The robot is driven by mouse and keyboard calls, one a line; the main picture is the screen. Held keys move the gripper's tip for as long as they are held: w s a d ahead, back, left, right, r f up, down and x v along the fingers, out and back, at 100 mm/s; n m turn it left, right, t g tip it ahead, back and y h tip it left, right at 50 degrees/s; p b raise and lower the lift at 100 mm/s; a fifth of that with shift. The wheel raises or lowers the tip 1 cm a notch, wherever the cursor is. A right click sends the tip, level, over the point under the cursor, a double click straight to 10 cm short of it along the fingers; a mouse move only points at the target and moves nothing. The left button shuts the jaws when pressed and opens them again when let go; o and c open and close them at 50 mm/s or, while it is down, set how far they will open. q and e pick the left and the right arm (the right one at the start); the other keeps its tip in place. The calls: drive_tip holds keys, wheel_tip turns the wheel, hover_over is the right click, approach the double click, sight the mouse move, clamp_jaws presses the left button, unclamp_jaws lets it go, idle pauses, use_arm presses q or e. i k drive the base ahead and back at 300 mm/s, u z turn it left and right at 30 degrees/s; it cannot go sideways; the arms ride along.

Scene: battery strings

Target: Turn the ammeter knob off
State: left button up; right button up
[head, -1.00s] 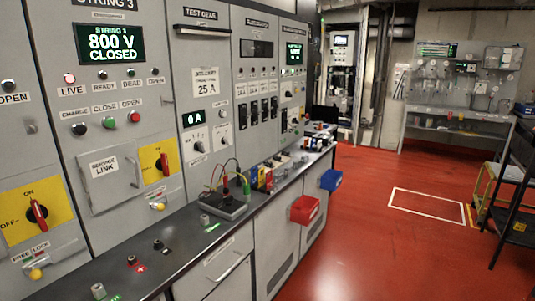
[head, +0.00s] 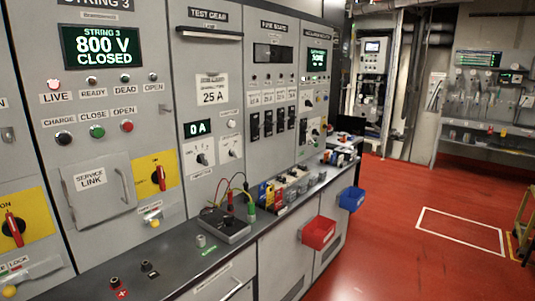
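The test gear panel (head: 207,95) stands in the middle-left of the head view. Its small display (head: 197,129) reads "0 A". Below the display is a dark knob (head: 202,159) on a white plate, with a second smaller knob (head: 236,153) to its right. The lettering around both knobs is too small to read, so I cannot tell their settings or which is the ammeter knob. A dark meter box (head: 223,224) with coloured leads sits on the bench below. Neither of my grippers is in view.
The String 3 panel (head: 100,100) at left reads "800 V CLOSED". The dark bench top (head: 160,255) runs below the panels. A red bin (head: 318,233) and a blue bin (head: 351,199) hang from its front. Red floor (head: 400,260) at right is clear.

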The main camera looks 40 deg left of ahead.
sight(202, 158)
drive_tip(key=z, duration=0.15)
drive_tip(key=i, duration=1.6)
drive_tip(key=u, duration=0.5)
drive_tip(key=i, duration=0.9)
drive_tip(key=u, duration=1.45)
drive_tip(key=i, duration=0.7)
drive_tip(key=u, duration=0.55)
